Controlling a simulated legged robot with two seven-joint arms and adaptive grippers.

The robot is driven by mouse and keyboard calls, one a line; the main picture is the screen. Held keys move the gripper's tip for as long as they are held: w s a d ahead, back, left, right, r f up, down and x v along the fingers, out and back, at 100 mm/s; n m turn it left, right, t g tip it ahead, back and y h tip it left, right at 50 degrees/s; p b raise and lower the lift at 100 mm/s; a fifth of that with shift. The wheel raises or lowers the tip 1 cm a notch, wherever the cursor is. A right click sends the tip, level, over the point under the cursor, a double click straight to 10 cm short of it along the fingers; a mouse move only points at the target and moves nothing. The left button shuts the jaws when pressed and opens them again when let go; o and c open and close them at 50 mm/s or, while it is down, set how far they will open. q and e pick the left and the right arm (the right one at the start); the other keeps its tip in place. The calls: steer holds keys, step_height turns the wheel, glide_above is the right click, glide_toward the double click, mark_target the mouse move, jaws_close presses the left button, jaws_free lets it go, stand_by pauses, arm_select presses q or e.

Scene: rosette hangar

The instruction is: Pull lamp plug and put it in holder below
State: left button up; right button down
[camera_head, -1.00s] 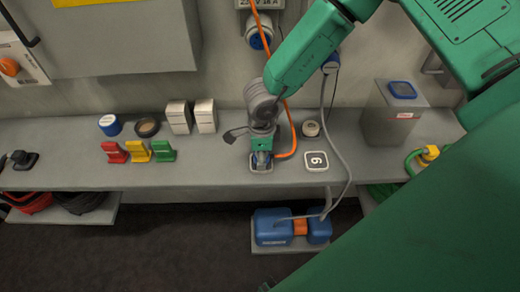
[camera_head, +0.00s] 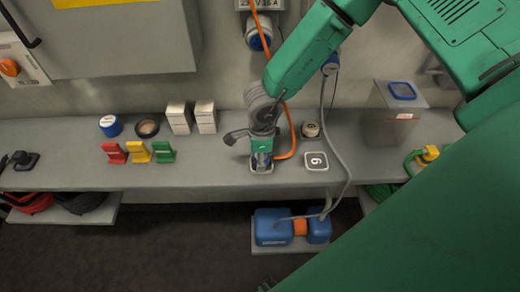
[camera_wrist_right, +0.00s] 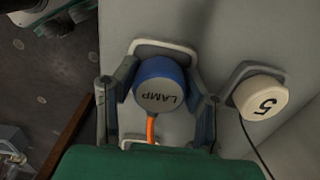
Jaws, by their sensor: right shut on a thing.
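The lamp plug (camera_wrist_right: 160,85) is a round blue cap marked LAMP in the right wrist view, with an orange cord (camera_wrist_right: 151,128) leaving it. My right gripper (camera_wrist_right: 160,98) is shut on it, one finger on each side. In the head view my right gripper (camera_head: 262,158) points down at a pale-rimmed holder (camera_head: 262,171) on the bench; the plug is mostly hidden there. A pale-rimmed plate (camera_wrist_right: 165,46) shows just behind the plug in the wrist view. I cannot tell whether the plug is fully seated. My left gripper is not in view.
Red (camera_head: 115,153), yellow and green blocks stand left. A grey cable hangs to the right, down to a blue box (camera_head: 272,228) on a lower shelf.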

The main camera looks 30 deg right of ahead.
steer(key=c, duration=0.9)
jaws_free()
steer(key=shift+o, duration=0.2)
steer(key=shift+r, duration=0.25)
step_height(320, 180, up, 11)
steer(key=shift+r, duration=0.15)
steer(key=shift+s+d, duration=0.1)
